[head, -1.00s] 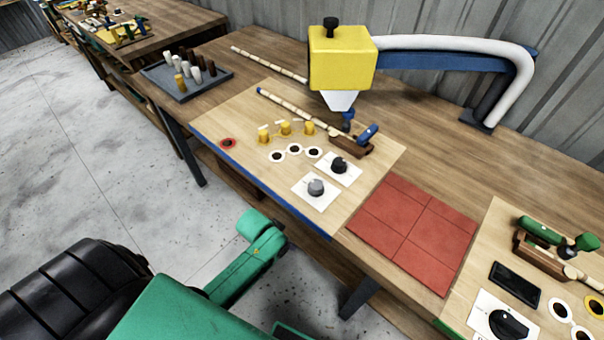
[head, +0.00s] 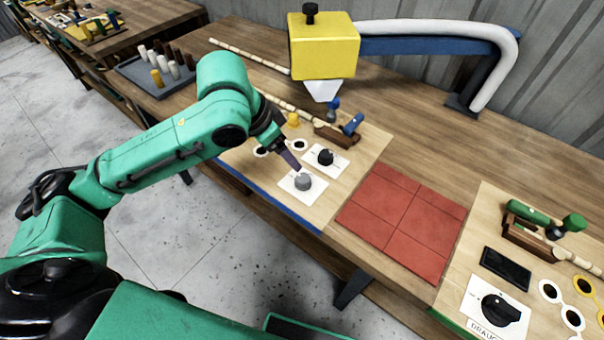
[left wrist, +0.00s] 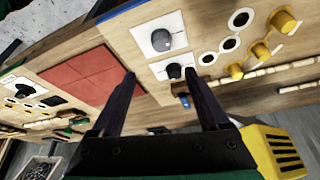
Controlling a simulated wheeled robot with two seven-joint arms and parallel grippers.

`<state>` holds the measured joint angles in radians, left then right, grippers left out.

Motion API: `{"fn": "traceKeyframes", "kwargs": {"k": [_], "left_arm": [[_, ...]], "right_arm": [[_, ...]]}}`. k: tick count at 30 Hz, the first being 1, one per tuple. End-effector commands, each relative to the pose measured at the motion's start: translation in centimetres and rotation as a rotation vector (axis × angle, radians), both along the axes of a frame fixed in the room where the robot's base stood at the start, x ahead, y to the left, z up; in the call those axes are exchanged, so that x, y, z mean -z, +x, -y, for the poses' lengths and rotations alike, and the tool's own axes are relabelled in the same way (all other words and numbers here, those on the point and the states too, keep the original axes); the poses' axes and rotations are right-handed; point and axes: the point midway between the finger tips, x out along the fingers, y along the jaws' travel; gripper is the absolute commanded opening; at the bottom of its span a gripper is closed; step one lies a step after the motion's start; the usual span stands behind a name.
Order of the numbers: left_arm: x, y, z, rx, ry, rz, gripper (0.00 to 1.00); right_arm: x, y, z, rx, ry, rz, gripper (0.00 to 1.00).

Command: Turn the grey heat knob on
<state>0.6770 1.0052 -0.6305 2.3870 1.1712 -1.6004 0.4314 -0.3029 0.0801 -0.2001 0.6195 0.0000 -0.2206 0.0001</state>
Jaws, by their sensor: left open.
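The grey heat knob (head: 303,182) stands on a white plate near the front edge of the blue-edged board. It also shows in the left wrist view (left wrist: 161,39), beyond the fingertips. A black knob (head: 325,157) sits on another white plate just behind it. My left gripper (head: 293,162) is over the board, its tips close to the grey knob on its upper left in the head view. In the left wrist view the two fingers (left wrist: 160,73) are spread and empty, with the black knob (left wrist: 174,70) seen between them. Contact with the grey knob cannot be told. My right gripper is not in view.
A yellow hood (head: 323,50) on a blue and white arm hangs behind the board. A wooden jig with a blue handle (head: 352,124) and rattan sticks lie behind the knobs. A clear red tiled mat (head: 400,221) is to the right. Yellow pegs (left wrist: 261,50) stand nearby.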

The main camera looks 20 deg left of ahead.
Motion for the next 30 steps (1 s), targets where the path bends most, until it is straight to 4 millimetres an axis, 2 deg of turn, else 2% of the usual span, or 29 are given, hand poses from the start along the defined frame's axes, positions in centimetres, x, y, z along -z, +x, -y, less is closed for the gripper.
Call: {"fn": "traceKeyframes", "kwargs": {"k": [2, 5, 8, 18, 21, 25, 30], "left_arm": [[-0.4, 0.0, -0.6, -0.012, 0.010, -0.011, 0.78], [0.4, 0.1, -0.4, -0.014, 0.007, -0.017, 0.78], [2.1, 0.6, 0.1, -0.012, 0.007, -0.019, 0.78], [10.3, 3.4, 2.2, -0.011, 0.007, -0.016, 0.78], [11.9, 4.0, 2.6, -0.012, 0.007, -0.014, 0.78], [12.9, 4.3, 2.8, -0.011, 0.009, -0.012, 0.78], [13.0, 4.4, 2.8, -0.011, 0.008, -0.011, 0.78]], "right_arm": [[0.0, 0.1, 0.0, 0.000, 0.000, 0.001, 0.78], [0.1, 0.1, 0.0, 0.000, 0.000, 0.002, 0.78], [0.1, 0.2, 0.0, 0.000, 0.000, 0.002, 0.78], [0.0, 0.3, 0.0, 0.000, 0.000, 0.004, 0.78], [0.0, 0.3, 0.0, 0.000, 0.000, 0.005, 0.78], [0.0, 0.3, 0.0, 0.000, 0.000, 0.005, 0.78], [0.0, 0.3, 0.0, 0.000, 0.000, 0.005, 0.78]]}}
